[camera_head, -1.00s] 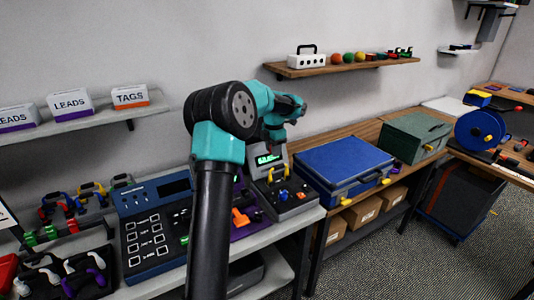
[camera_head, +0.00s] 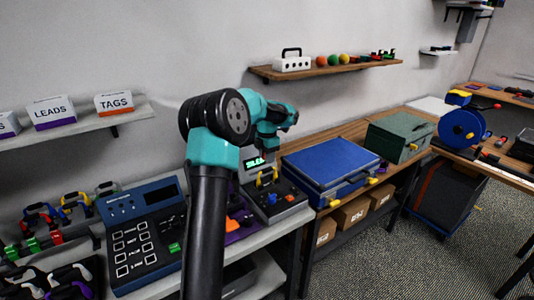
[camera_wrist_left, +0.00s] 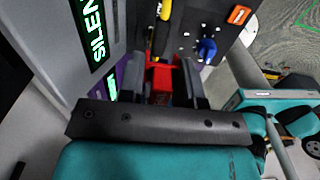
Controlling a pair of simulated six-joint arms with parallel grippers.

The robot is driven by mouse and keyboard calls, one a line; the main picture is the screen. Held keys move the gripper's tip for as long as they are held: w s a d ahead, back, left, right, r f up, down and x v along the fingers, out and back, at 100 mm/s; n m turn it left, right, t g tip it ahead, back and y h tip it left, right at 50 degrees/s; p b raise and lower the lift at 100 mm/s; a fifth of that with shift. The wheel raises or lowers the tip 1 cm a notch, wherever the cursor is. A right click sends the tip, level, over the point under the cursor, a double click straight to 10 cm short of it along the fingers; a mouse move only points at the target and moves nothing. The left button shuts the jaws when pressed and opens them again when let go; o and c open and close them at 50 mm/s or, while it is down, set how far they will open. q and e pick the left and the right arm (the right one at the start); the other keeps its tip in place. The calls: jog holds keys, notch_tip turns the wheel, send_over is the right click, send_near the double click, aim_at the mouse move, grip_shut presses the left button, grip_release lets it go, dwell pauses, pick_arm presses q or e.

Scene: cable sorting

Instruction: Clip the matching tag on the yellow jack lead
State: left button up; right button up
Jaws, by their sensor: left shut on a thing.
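The yellow jack lead (camera_head: 262,178) stands on the grey tester with a lit green display (camera_head: 254,162). In the left wrist view the lead (camera_wrist_left: 161,36) shows as a yellow and black curve just beyond my fingers. My left gripper (camera_wrist_left: 165,82) is shut on a red tag (camera_wrist_left: 159,78), which is close to the lead. I cannot tell whether the tag is clipped around it. In the head view my left arm (camera_head: 268,122) reaches over the tester, and its fingertips are hard to make out. My right gripper is not in view.
A blue keypad console (camera_head: 143,235) stands left of my arm. A blue case (camera_head: 330,165) sits to the right. Several coloured leads (camera_head: 60,212) stand at the left.

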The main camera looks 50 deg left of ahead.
aim_at(267, 168)
pick_arm(q)
jog(key=shift+f, duration=1.3)
jog(key=shift+f, duration=1)
dwell(1.6)
jog(key=o, duration=1.5)
jog(key=shift+o, duration=0.2)
jog(key=shift+r, duration=4)
